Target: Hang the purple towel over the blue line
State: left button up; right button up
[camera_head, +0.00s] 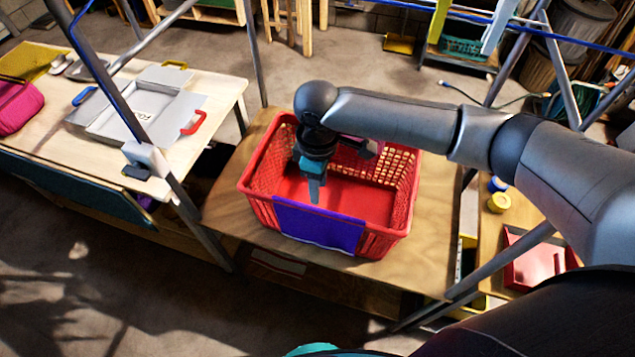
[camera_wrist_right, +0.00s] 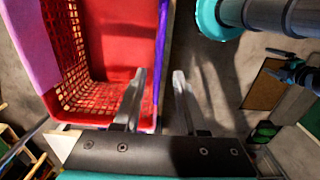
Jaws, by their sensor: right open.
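The purple towel (camera_head: 318,226) hangs folded over the near wall of a red basket (camera_head: 262,206). In the right wrist view its purple edge (camera_wrist_right: 161,55) shows as a narrow strip. My right gripper (camera_head: 314,190) points down at the near side of the basket, close to the towel's top edge. Its two fingers (camera_wrist_right: 158,92) are apart, and the strip of towel lies between them in that picture; I cannot tell whether they touch it. A blue line (camera_head: 470,17) runs across the top right of the head view.
The basket stands on a wooden table (camera_head: 435,235). A pink cloth (camera_wrist_right: 33,45) hangs on another basket wall. Metal poles (camera_head: 253,50) stand around the table. At left a pale table (camera_head: 60,145) holds a grey case (camera_head: 120,128). A red tray (camera_head: 530,262) lies at right.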

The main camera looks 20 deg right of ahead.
aim_at(318, 209)
jog(key=shift+f+b, duration=2.95)
jog(key=shift+b, duration=0.8)
jog(key=shift+f+b, duration=0.8)
jog(key=shift+f, duration=1.55)
jog(key=shift+c, duration=0.2)
grip_shut()
jog(key=shift+r, duration=0.1)
